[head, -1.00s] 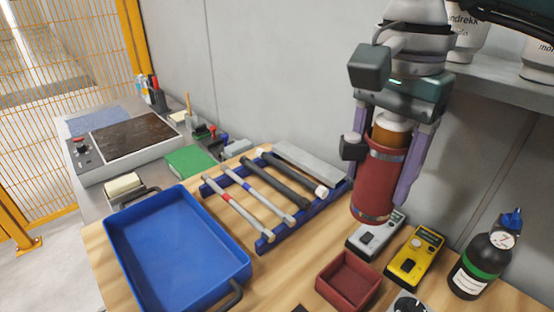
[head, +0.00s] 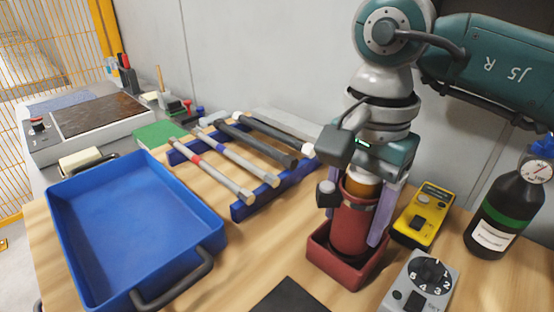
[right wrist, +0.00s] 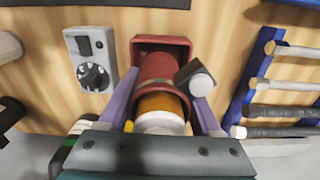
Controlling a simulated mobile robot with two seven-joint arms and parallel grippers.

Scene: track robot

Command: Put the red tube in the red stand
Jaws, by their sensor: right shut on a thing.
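The red tube (head: 351,229) is upright with its lower end inside the red stand (head: 320,262), a square open box on the wooden table. In the right wrist view the tube (right wrist: 157,70) also reaches into the stand (right wrist: 140,46). My right gripper (head: 362,232) is shut on the tube, with a purple finger on each side of it. The tube's bottom is hidden by the stand's walls, so I cannot tell whether it touches the floor of the stand. My left gripper is in neither view.
A grey dial box (head: 420,285) and a yellow meter (head: 423,215) stand right of the stand, with a black bottle (head: 508,210) beyond. A blue rack (head: 250,205) of several rods and a blue tray (head: 130,225) lie left. A dark flat piece (head: 290,298) lies in front.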

